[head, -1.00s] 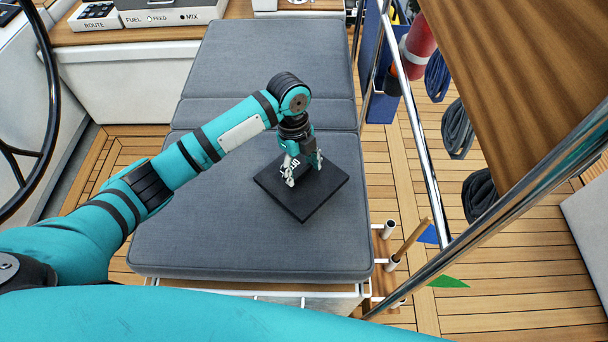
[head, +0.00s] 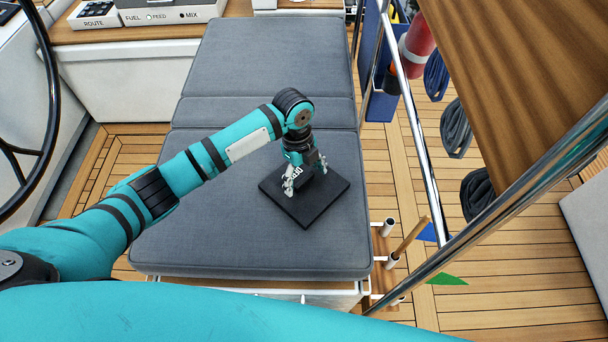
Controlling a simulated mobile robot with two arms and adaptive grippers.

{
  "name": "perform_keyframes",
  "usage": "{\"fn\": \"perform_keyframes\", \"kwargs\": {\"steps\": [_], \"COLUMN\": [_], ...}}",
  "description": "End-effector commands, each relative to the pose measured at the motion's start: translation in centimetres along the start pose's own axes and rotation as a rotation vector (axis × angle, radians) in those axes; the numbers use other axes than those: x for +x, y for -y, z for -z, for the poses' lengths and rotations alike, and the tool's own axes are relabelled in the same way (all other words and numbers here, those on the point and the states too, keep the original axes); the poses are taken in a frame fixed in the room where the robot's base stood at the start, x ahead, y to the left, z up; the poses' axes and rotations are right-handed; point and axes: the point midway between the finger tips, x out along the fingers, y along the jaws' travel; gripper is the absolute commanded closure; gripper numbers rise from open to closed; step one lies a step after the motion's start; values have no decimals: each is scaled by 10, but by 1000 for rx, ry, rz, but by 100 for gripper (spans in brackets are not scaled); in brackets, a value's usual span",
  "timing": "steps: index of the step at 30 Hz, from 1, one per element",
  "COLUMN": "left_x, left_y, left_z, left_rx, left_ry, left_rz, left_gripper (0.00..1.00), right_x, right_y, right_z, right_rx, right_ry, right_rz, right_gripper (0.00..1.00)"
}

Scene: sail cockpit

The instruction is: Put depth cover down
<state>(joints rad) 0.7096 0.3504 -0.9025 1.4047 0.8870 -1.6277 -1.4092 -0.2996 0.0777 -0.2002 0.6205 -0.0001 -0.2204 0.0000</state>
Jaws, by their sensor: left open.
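The depth cover (head: 297,174) is a small dark piece with white lettering, partly hidden by my fingers. It is at the black square mat (head: 306,214), which lies on the grey cushion. My left gripper (head: 305,180) points down over the mat, its jaws open with pale fingertips on either side of the cover. I cannot tell whether the fingers touch the cover, or whether the cover rests fully on the mat. My right gripper is not in view.
The grey seat cushion (head: 195,225) is clear around the mat. A steel rail (head: 420,150) and a wooden tabletop (head: 530,70) stand to the right. A steering wheel (head: 45,110) is at the far left. White tube holders (head: 388,228) line the cushion's right edge.

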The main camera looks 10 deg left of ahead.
Motion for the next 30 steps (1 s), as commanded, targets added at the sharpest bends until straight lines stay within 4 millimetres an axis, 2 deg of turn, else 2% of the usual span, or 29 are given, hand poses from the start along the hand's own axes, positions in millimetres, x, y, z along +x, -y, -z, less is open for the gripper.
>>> {"fn": "perform_keyframes", "kwargs": {"steps": [5, 12, 18, 23, 30], "left_x": [-23, -75, -106, -118, -119], "left_y": [2, 2, 1, 1, 0], "left_z": [-1, -1, 0, 0, 0], "left_rx": [1, 1, 0, 0, -1], "left_ry": [1, 2, 1, 0, -1], "left_rz": [5, 6, 3, 2, 1], "left_gripper": [16, 16, 16, 16, 16], "right_x": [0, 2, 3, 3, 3], "right_y": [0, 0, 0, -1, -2], "right_z": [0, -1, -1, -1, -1], "right_rx": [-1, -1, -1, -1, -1], "right_ry": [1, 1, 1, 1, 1], "right_rz": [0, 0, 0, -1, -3], "right_gripper": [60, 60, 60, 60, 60]}}
